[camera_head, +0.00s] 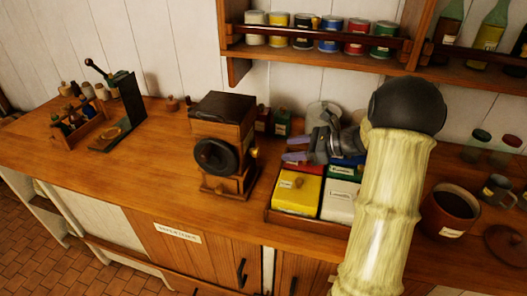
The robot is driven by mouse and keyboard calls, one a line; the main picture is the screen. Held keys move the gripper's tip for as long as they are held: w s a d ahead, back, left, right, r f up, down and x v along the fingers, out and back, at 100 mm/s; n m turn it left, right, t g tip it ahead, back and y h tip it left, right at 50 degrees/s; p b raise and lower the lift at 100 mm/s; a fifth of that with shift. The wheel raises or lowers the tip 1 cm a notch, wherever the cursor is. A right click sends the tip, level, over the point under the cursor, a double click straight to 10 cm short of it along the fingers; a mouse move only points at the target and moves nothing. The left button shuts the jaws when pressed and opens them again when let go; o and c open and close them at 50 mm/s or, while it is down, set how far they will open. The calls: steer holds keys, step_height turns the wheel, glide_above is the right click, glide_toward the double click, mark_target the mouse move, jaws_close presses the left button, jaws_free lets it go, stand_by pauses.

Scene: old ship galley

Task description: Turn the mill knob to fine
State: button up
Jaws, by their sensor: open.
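The mill (232,118) is a dark wooden box on a stepped base, standing on the wooden counter. A round black knob (213,156) sits on its front face. Any pointer or fine marking on the knob is too small to read. My gripper (287,148) is to the right of the mill, with its two purplish fingers open and pointing left. The fingers appear empty and apart from the knob. My pale, bulky arm hides part of the counter and wall behind it.
A wooden tray (268,217) with yellow, white, green and other coloured boxes lies below my gripper. A shelf (320,62) of tins hangs above. A black stand (127,110) and a bottle rack are at left. A brown pot (447,212) stands at right.

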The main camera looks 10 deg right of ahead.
mark_target(258, 154)
steer(key=p+x, duration=0.1)
steer(key=x, duration=0.9)
steer(key=shift+f, duration=0.1)
steer(key=shift+s, duration=0.1)
steer(key=c, duration=1)
